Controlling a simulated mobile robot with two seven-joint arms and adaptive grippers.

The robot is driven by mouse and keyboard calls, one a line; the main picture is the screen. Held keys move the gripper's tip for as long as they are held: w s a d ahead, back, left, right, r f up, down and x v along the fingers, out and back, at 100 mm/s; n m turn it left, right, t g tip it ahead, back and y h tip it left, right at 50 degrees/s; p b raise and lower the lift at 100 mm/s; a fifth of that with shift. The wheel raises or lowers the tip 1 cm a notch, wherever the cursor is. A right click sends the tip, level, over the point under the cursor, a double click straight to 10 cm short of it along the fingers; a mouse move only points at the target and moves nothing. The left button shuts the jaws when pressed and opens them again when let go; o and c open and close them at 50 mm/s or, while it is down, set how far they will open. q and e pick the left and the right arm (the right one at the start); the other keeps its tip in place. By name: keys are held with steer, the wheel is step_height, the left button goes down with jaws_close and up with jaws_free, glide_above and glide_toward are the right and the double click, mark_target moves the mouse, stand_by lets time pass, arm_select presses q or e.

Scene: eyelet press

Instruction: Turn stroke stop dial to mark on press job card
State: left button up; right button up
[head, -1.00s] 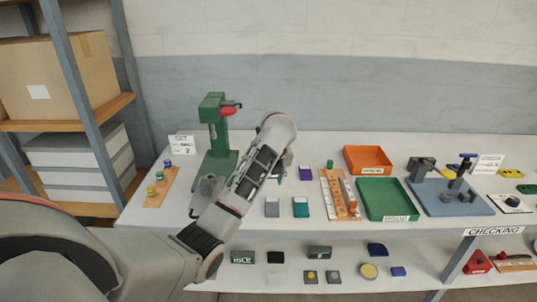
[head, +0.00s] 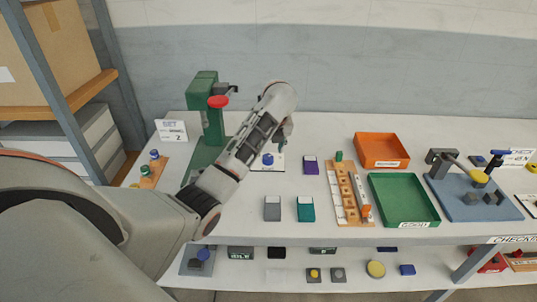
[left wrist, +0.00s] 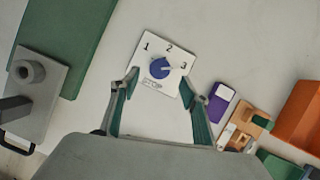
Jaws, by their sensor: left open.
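The stroke stop dial is a blue round knob (head: 268,160) on a small white plate, partly hidden behind my left arm in the head view. In the left wrist view the dial (left wrist: 160,68) sits on its plate (left wrist: 151,47) marked 1, 2, 3 and STOP. A pale pointer mark on the knob seems to face the 3. The press job card (head: 171,131) stands at the left back and shows SET and a 2. My left gripper (left wrist: 159,80) is open, its fingertips on either side of the plate's near part. Whether they touch it I cannot tell.
The green press (head: 203,120) with a red knob stands left of the dial. Purple (head: 310,165), grey (head: 272,208) and teal (head: 305,208) blocks lie to the right and front. Orange (head: 382,150) and green (head: 404,200) trays stand farther right.

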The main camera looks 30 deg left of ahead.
mark_target(268, 157)
arm_select(q)
steer(key=shift+x, duration=2.6)
steer(key=c, duration=1.1)
